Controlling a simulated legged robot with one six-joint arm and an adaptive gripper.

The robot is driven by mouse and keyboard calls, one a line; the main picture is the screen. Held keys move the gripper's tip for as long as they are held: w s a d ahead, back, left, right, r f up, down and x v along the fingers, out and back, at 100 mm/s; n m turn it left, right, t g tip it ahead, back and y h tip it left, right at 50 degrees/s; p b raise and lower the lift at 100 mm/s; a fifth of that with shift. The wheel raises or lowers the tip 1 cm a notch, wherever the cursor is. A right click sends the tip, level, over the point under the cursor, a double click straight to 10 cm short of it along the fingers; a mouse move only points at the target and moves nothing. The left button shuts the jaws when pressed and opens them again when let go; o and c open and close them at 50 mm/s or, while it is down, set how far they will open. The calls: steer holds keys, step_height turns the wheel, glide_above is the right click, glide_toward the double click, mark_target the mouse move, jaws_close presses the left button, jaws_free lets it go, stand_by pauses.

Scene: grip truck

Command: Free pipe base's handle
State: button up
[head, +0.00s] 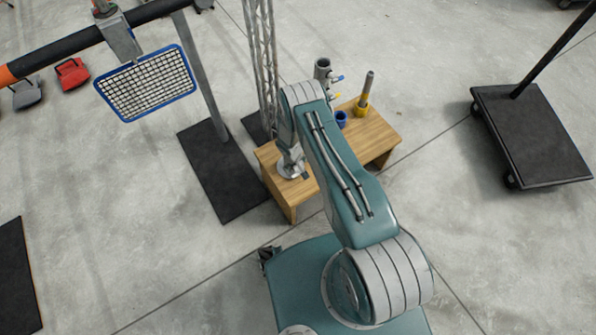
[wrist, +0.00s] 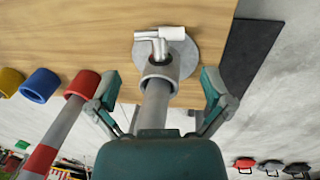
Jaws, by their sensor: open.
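The pipe base is a round grey metal plate (wrist: 188,62) with a short upright socket, on the wooden table. In the head view its plate (head: 291,170) sits near the table's left end. Its handle (wrist: 172,34), a pale bar on a bent stem, sticks out from the socket on the side away from my gripper. A grey pipe (wrist: 154,105) rises from the socket toward the wrist camera. My gripper (wrist: 158,92) is open, with one finger on each side of the pipe and gaps to both. In the head view my arm hides most of the gripper.
On the wooden table (head: 385,135) stand a blue cup (head: 341,118), a yellow-collared pipe (head: 364,95) and a metal tube (head: 322,72) with coloured handles. A dark cart (head: 540,130) stands right.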

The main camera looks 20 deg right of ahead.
mark_target(298, 172)
steer(key=shift+w+d+f, duration=0.1)
steer(key=shift+d+f, duration=0.1)
steer(key=shift+f, duration=1)
steer(key=shift+w+d+f, duration=0.1)
steer(key=shift+d+f, duration=0.05)
steer(key=shift+f, duration=1)
steer(key=shift+d+f, duration=0.2)
steer(key=shift+f, duration=1)
steer(key=c, duration=0.9)
